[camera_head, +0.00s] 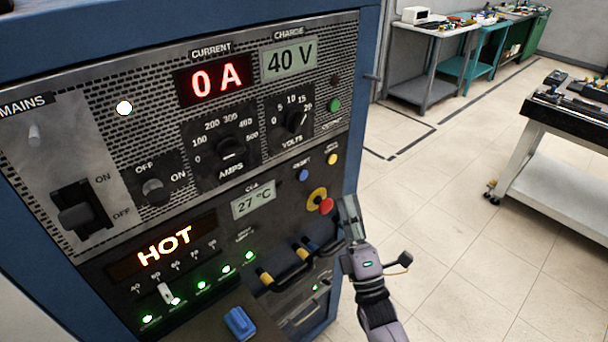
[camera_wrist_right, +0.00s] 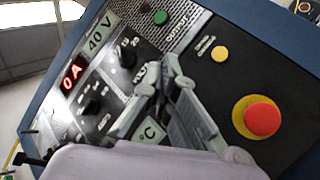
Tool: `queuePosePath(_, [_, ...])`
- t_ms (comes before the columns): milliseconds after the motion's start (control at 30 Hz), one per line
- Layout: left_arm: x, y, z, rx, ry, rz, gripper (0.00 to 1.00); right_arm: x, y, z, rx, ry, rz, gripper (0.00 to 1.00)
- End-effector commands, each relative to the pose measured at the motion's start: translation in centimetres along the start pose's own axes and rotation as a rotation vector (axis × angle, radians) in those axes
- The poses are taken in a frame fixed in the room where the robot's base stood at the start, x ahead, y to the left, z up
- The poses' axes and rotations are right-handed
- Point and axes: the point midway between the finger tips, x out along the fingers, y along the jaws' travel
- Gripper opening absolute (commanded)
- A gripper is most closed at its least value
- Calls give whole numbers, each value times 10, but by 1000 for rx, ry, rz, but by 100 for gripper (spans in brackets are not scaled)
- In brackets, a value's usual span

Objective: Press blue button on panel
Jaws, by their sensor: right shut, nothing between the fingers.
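The panel (camera_head: 120,130) is the front of a blue cabinet. Its small blue button (camera_head: 303,175) sits right of the 27 °C display, left of a yellow button. My right gripper (camera_head: 347,202) is shut and empty, at the panel's right edge, just right of the red emergency button in the head view and to the lower right of the blue button. In the wrist view my right gripper (camera_wrist_right: 170,72) extends across the panel; I cannot make out the blue button there, and the fingers cover part of the panel. My left gripper is not in view.
The red emergency button (camera_head: 326,206) with its yellow ring is close to my right fingers; it also shows in the wrist view (camera_wrist_right: 262,120). Near it are a yellow button (camera_head: 332,159) and a green button (camera_head: 334,105). A blue object (camera_head: 240,322) lies on a ledge below.

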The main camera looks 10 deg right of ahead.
Motion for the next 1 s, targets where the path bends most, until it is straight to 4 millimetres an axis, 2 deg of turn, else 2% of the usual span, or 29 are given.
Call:
queuePosePath(167, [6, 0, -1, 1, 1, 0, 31, 8, -7, -6, 1, -1, 2, 0])
queuePosePath(600, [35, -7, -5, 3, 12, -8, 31, 48, -39, -37, 2, -1, 1, 0])
queuePosePath(800, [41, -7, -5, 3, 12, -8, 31, 58, -44, -43, 1, 0, 0, 0])
queuePosePath(1000, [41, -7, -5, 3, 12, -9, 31, 61, -45, -45, 1, 0, -1, 0])
